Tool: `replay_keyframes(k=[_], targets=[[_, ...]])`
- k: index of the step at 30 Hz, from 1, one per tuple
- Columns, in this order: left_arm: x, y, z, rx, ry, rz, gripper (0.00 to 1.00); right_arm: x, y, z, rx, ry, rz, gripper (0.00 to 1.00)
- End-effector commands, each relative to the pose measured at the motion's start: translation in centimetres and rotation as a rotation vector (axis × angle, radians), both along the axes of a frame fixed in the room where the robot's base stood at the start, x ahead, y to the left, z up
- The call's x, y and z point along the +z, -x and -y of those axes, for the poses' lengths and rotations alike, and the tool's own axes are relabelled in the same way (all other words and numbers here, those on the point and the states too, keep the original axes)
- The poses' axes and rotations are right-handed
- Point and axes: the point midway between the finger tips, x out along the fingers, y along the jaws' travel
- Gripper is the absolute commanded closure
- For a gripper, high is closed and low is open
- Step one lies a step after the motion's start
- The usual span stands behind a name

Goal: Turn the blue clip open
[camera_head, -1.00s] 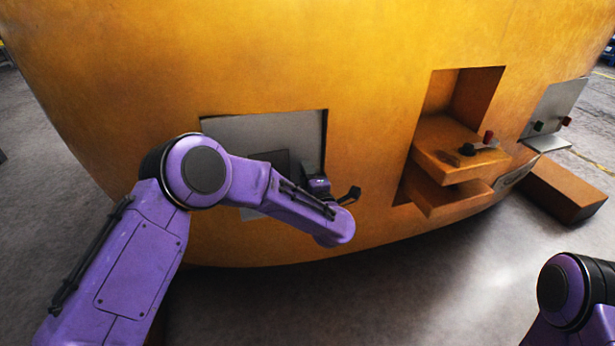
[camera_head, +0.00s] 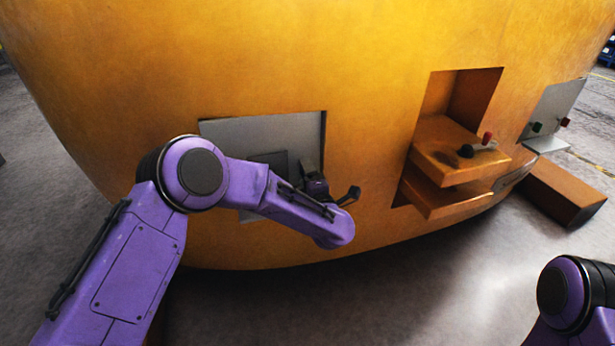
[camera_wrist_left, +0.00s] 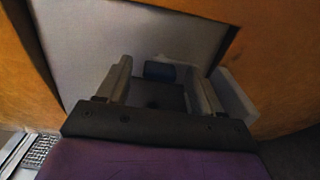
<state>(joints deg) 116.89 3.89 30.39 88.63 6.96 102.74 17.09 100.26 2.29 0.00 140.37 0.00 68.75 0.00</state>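The blue clip (camera_wrist_left: 160,71) shows in the left wrist view as a small dark-blue block in front of the grey plate. It lies beyond my left gripper (camera_wrist_left: 162,75) and between the lines of its two fingers. The fingers are apart with a visible gap, and I see no contact with the clip. In the head view my left gripper (camera_head: 316,184) is partly hidden by my purple wrist, in front of the grey recess. I cannot make out the clip there. My right gripper is out of view; only a part of my right arm shows at the lower right.
The grey plate (camera_head: 240,132) sits in a recess of the large curved orange casting (camera_head: 360,60). To the right, an orange shelf (camera_head: 448,165) juts out with a red-tipped dark lever (camera_head: 475,148). An orange block (camera_head: 562,190) lies farther right. Grey floor is clear below.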

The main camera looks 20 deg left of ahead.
Motion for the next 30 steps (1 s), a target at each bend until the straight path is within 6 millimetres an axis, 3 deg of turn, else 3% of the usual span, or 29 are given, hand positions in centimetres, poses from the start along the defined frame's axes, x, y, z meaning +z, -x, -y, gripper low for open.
replay_keyframes(k=[7,18,30], targets=[[0.1,1.3,1.0,-0.003,-0.002,-0.001,0.34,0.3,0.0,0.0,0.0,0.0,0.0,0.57],[0.1,7.8,5.5,-0.003,-0.001,-0.001,0.34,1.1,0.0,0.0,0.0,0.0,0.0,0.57],[0.0,8.6,6.0,-0.001,0.0,0.0,0.34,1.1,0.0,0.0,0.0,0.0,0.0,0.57]])
